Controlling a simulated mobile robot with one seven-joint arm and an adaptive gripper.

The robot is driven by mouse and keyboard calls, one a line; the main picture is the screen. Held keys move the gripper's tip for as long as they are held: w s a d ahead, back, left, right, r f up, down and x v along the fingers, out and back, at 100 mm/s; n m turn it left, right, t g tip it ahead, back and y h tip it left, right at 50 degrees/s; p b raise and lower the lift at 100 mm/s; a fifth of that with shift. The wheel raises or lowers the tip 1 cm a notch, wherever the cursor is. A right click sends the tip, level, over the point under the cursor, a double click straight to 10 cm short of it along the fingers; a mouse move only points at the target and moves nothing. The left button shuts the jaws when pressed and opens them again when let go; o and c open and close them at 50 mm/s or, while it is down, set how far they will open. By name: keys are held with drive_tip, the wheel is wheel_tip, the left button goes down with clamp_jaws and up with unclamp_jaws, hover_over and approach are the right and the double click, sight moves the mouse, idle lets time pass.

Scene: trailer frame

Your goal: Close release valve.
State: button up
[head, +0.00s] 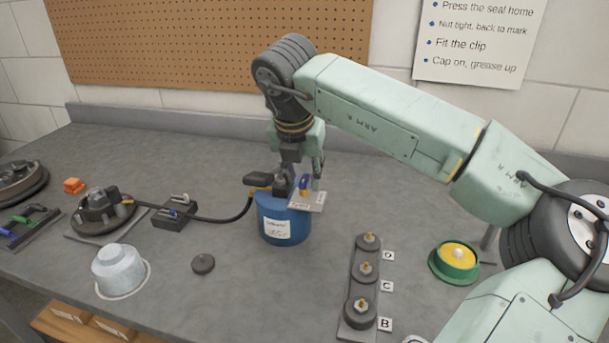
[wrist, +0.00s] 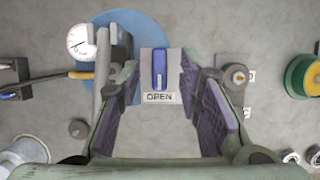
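The release valve is a small blue lever (head: 304,184) on a light plate (head: 313,201) at the top of a blue canister (head: 270,218). In the wrist view the blue lever (wrist: 160,68) points straight up and down the picture, above the label OPEN (wrist: 160,97). My gripper (head: 303,174) points down over the valve. In the wrist view my gripper's fingers (wrist: 160,76) are apart, one on each side of the lever, with gaps visible between. Contact does not show. How far the fingertips are above the plate is hard to tell.
A black hand pump part (head: 262,179) and a hose (head: 215,219) sit left of the valve. A round gauge (wrist: 82,42) shows in the wrist view. A rack of lettered posts (head: 360,290) and a green and yellow tin (head: 455,262) stand right.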

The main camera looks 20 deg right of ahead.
drive_tip(key=shift+f, duration=0.1)
drive_tip(key=shift+c, duration=0.2)
clamp_jaws()
idle(0.4)
